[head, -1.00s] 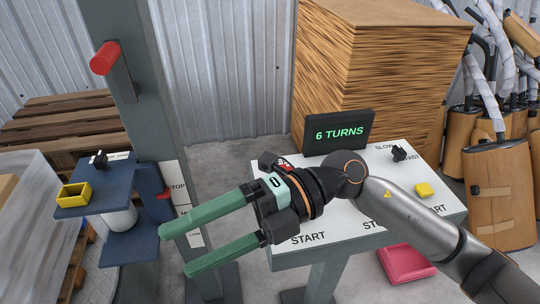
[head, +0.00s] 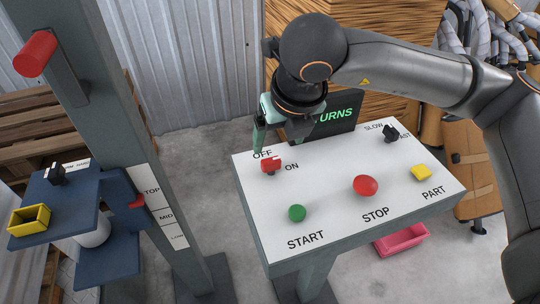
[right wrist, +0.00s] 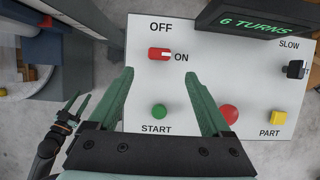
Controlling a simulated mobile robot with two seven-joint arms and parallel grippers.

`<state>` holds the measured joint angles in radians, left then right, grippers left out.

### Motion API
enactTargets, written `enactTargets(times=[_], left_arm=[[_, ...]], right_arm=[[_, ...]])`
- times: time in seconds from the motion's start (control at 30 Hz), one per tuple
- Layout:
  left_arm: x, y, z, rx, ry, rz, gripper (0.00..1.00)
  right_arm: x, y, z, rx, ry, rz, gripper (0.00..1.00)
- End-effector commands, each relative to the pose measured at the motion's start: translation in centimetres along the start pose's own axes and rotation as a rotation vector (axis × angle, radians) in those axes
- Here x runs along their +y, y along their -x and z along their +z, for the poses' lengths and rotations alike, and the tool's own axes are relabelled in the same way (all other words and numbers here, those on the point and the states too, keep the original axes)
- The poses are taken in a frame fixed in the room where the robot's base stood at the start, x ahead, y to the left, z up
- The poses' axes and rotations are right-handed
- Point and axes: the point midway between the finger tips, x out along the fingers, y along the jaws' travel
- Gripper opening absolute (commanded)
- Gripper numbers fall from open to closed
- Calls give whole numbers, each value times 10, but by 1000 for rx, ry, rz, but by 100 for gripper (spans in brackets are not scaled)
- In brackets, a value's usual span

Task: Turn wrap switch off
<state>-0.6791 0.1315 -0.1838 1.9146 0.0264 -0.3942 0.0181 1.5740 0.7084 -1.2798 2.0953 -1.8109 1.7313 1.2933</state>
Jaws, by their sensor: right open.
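The wrap switch is a small red knob (head: 271,166) on the white control panel (head: 330,180), between the OFF and ON labels. In the right wrist view the knob (right wrist: 159,54) lies sideways, with its white mark toward ON. My right gripper (head: 280,130) points down over the panel's back left part, just behind the knob in the head view. In the right wrist view its two green fingers (right wrist: 157,78) are apart and empty, with the knob ahead between their lines.
The panel also has a green START button (head: 297,213), red STOP button (head: 366,185), yellow PART button (head: 421,172) and black speed knob (head: 391,132). A display (head: 335,118) stands at its back. A grey post (head: 105,130) with blue shelves stands left.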

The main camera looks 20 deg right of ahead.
Motion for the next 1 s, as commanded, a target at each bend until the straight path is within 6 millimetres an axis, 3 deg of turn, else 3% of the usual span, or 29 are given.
enactTargets(times=[0.3, 0.5, 0.9, 1.0], left_arm=[[1, 5, -5, -1, 0, 0, 50], [1, 7, -6, -2, 0, 1, 50], [1, 7, -6, -1, 0, 0, 50], [1, 7, -6, -1, 0, 0, 50]], right_arm=[[0, -65, -1, 6, 0, 1, 82], [1, -90, 0, 3, 2, 3, 82], [1, -98, 0, 2, 2, 4, 82], [1, -98, 0, 2, 2, 4, 71]])
